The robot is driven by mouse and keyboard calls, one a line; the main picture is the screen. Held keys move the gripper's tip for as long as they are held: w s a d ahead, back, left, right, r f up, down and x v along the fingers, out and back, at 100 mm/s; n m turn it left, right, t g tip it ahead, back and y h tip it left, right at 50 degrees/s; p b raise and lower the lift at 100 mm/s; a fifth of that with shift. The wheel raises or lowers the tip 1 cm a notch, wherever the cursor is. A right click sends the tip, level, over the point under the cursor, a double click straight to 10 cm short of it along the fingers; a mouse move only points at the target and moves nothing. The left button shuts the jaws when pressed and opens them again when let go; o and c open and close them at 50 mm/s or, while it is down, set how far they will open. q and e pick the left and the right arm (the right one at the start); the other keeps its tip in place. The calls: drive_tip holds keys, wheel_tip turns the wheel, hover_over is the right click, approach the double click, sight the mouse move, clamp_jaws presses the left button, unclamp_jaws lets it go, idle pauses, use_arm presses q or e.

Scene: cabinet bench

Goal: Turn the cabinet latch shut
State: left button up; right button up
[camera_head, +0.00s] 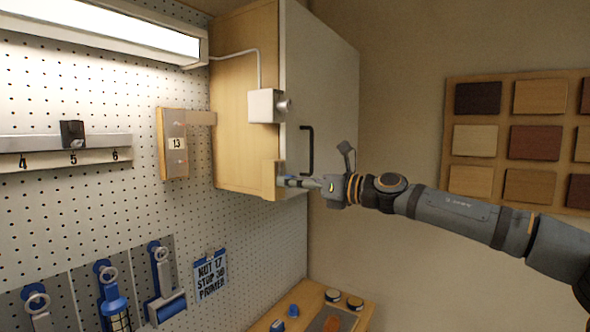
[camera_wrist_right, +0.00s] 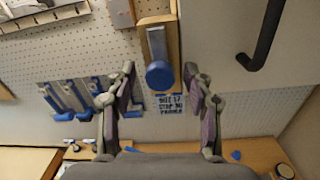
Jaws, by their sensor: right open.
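The wooden cabinet (camera_head: 241,62) hangs on the pegboard, and its grey door (camera_head: 325,70) has a black handle (camera_head: 307,150). The latch shows in the right wrist view as a grey lever ending in a blue knob (camera_wrist_right: 160,76), on a wooden strip by the door edge. My right gripper (camera_head: 298,182) is at the cabinet's lower front corner, below the handle. In the wrist view my right gripper (camera_wrist_right: 159,72) is open, with the blue knob between its fingers in the picture and gaps on both sides. I cannot tell whether they touch. My left gripper is not in view.
A white box (camera_head: 263,106) with a knob and cable is on the cabinet. Hanging tools, a sign (camera_head: 211,274) and a small box marked 13 (camera_head: 174,143) are on the pegboard. A wooden bench (camera_head: 311,295) with small items lies below. Wood samples (camera_head: 535,141) hang at right.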

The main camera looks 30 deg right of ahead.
drive_tip(key=shift+a, duration=0.1)
clamp_jaws()
idle(0.3)
drive_tip(key=shift+m, duration=0.4)
drive_tip(key=shift+d+m+t+h+b, duration=0.15)
drive_tip(key=shift+m+b, duration=0.7)
drive_tip(key=shift+m, duration=3.55)
drive_tip(key=shift+d+m+t+h+b, duration=0.2)
drive_tip(key=shift+m+b, duration=0.6)
drive_tip(key=shift+m, duration=3.6)
drive_tip(key=shift+a, duration=0.15)
